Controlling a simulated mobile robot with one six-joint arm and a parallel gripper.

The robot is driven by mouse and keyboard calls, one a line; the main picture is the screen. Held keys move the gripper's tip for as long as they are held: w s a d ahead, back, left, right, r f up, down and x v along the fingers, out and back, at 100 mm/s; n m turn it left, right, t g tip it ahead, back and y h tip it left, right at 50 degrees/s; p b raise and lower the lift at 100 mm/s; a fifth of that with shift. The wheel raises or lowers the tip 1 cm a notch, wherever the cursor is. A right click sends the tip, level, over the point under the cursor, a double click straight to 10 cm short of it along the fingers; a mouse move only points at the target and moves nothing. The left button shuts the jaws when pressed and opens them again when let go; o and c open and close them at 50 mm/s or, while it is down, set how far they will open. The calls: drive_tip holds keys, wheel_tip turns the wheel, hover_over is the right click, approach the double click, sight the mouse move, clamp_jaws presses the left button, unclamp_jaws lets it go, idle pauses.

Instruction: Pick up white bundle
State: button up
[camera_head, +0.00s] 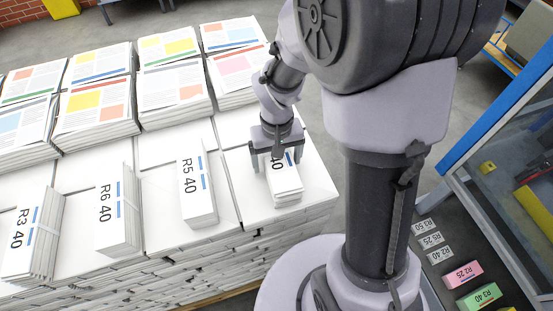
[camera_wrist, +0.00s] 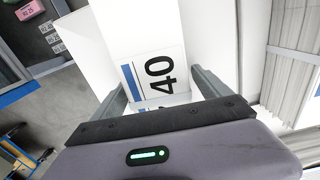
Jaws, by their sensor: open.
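A white bundle (camera_head: 284,182) with black print ending in 40 lies on the right-hand end of the large white stack (camera_head: 312,172). My gripper (camera_head: 278,163) is above and around its far part, with one finger on each side, and hides some of its label. In the wrist view the same bundle (camera_wrist: 148,72) shows "40" and a blue strip between my two open fingers (camera_wrist: 160,88). I cannot tell whether the fingers touch it. More white bundles lie to the left: R5 40 (camera_head: 196,188), R6 40 (camera_head: 118,212) and R3 40 (camera_head: 34,235).
Printed newspaper piles (camera_head: 95,112) stand in rows behind the bundles. A blue-edged frame (camera_head: 500,105) with a panel stands at the right. Below it lie several labels, including pink (camera_head: 462,274) and green (camera_head: 480,296) ones. Grey floor (camera_head: 330,125) is clear beyond the stack.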

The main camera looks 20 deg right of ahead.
clamp_jaws()
drive_tip(key=shift+r, duration=0.1)
wheel_tip(320, 180, up, 10)
drive_tip(key=shift+p, duration=1.2)
